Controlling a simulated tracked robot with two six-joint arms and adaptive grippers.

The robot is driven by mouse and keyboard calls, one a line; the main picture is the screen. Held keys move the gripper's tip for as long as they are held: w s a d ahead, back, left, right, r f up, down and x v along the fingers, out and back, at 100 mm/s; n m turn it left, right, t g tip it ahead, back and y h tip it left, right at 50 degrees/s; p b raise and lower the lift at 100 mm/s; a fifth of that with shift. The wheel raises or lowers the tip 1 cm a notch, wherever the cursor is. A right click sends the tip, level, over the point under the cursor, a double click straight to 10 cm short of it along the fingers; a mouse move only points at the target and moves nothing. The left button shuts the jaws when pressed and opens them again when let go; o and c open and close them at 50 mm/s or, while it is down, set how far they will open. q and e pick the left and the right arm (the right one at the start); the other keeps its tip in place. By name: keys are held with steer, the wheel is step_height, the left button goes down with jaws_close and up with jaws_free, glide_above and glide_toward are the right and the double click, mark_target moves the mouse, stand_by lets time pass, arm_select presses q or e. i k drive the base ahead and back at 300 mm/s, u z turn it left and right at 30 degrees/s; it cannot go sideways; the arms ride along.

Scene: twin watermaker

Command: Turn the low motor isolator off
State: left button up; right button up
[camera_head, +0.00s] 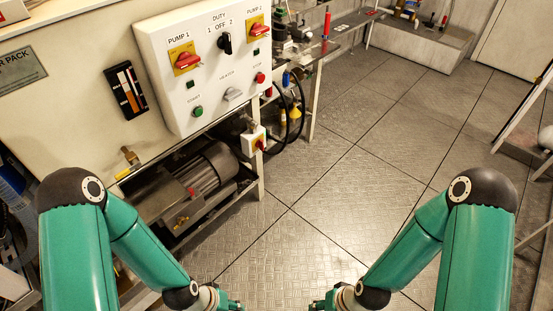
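The low motor isolator (253,139) is a small pale box with a yellow plate and a red knob. It sits low on the frame's corner post, below the control panel and right of the motor. The knob's exact angle is too small to tell. My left gripper (230,304) is at the bottom edge, well below the isolator in the picture and apart from it. My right gripper (318,305) is at the bottom edge to its right, also apart from everything. Both are partly cut off, so their fingers are unclear.
The white control panel (203,65) carries two red-on-yellow pump isolators (185,60) (256,28), a black duty selector and buttons. The grey motor (200,175) lies on the frame's lower shelf. Black hoses (297,110) hang behind the isolator. The plate floor (340,190) is clear.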

mark_target(260, 143)
steer(key=u, duration=0.25)
steer(key=i, duration=0.7)
steer(key=u, duration=0.05)
steer(key=k, duration=0.8)
steer(key=z, duration=0.55)
steer(key=i, duration=1)
steer(key=u, duration=0.1)
